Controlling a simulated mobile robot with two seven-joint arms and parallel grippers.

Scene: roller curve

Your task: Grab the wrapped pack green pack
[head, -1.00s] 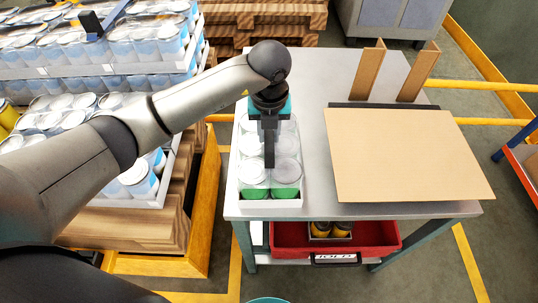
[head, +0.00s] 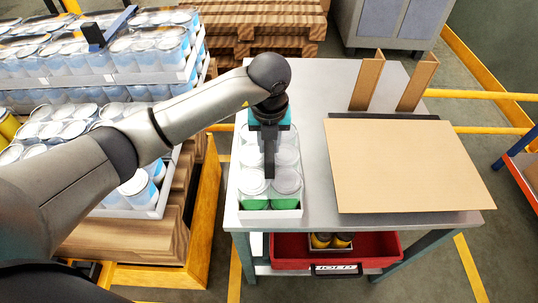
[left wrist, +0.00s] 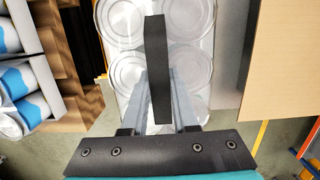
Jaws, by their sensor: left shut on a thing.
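The green pack (head: 284,203) is a wrapped block of cans with pale round lids and green bands at the bottom, in a low white tray. It stands upright at the left end of the grey table. My left gripper (head: 270,172) points down over its middle and is shut on it, with a black finger between the lids. In the left wrist view the pack's lids (left wrist: 124,68) show on both sides of the dark finger. The exact place of contact is hidden. My right gripper is not in view.
A flat cardboard sheet (head: 398,165) lies on the table (head: 318,190) right of the pack, with two upright cardboard pieces (head: 366,82) behind. A red bin (head: 375,248) is below. Stacked trays of blue-white cans (head: 140,190) stand on a pallet at the left.

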